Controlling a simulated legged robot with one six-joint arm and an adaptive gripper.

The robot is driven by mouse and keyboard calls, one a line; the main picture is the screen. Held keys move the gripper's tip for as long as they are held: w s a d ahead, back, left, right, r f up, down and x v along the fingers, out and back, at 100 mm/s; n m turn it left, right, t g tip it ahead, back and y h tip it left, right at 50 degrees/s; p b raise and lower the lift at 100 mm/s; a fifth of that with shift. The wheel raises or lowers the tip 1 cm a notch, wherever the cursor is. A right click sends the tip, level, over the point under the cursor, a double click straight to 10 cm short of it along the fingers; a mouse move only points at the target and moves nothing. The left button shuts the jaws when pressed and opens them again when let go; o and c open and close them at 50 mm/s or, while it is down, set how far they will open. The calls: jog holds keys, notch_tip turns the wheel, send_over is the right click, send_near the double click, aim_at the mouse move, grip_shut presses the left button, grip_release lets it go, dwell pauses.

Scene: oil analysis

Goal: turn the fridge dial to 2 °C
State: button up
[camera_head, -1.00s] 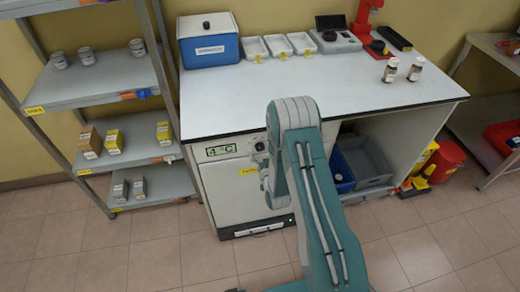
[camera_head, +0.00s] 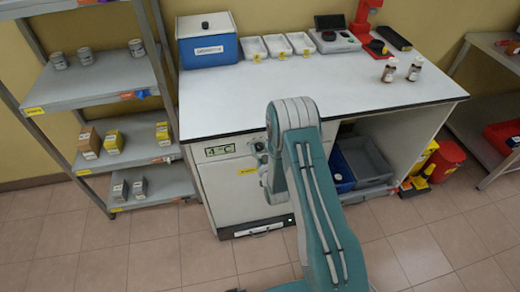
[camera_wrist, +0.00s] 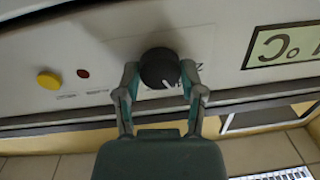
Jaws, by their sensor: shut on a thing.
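The fridge (camera_head: 232,192) is the white unit under the left part of the counter. Its display (camera_head: 220,150) reads 4 °C in the head view. The display also shows at the right edge of the wrist view (camera_wrist: 284,46), turned over and cut off. The dial (camera_wrist: 160,66) is a round black knob with a white pointer line, on the fridge's front panel. My gripper (camera_wrist: 160,84) is shut on the dial, one finger on each side of it. In the head view my arm hides most of the dial and gripper.
A yellow button (camera_wrist: 48,80) and a small red light (camera_wrist: 83,73) sit on the panel beside the dial. A blue box (camera_head: 208,42), white trays and two bottles (camera_head: 389,70) stand on the counter. Shelves (camera_head: 95,85) stand at the left. The floor in front is clear.

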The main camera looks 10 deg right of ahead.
jog(key=n, duration=0.4)
jog(key=shift+a+r+n, duration=0.1)
jog(key=shift+n, duration=2.1)
jog(key=shift+a, duration=0.1)
jog(key=o, duration=1.1)
jog(key=shift+o, duration=0.2)
jog(key=s, duration=1.2)
